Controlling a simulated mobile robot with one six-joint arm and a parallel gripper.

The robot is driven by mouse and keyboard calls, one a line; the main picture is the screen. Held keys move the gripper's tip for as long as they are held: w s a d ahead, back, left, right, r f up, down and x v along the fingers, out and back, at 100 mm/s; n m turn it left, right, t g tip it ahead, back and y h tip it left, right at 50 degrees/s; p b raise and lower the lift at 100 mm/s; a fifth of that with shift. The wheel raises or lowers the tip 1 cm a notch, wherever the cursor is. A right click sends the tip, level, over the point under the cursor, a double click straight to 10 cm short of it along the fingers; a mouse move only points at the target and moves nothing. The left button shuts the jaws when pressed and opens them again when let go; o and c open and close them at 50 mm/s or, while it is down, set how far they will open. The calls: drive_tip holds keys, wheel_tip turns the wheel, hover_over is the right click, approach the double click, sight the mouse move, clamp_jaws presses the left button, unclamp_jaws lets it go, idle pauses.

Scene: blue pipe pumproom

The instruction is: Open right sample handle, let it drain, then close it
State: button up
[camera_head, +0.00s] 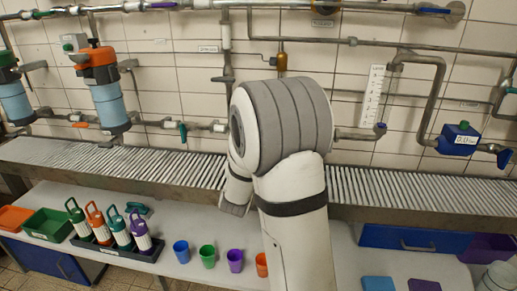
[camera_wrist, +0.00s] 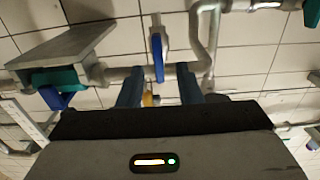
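In the wrist view, a blue lever handle (camera_wrist: 158,58) on a grey pipe valve lies ahead of my gripper (camera_wrist: 160,80). The two blue-grey fingers are apart, one on each side of the lever's line, with a gap between them. I cannot tell whether either touches the lever. In the head view, my arm hides the gripper and the pipework behind it. Blue handles show at the right: a small one (camera_head: 381,128) beside the white scale, and one (camera_head: 504,156) beside the blue box. I cannot tell which is the right sample handle.
A slatted grey drain shelf (camera_head: 400,189) runs along the tiled wall. Below, the white bench carries colored cups (camera_head: 208,256), bottles in a black tray (camera_head: 110,245) and a green bin (camera_head: 47,225).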

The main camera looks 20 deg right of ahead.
drive_tip(key=shift+x, duration=2.1)
drive_tip(key=shift+d, duration=0.1)
drive_tip(key=shift+c, duration=0.4)
clamp_jaws()
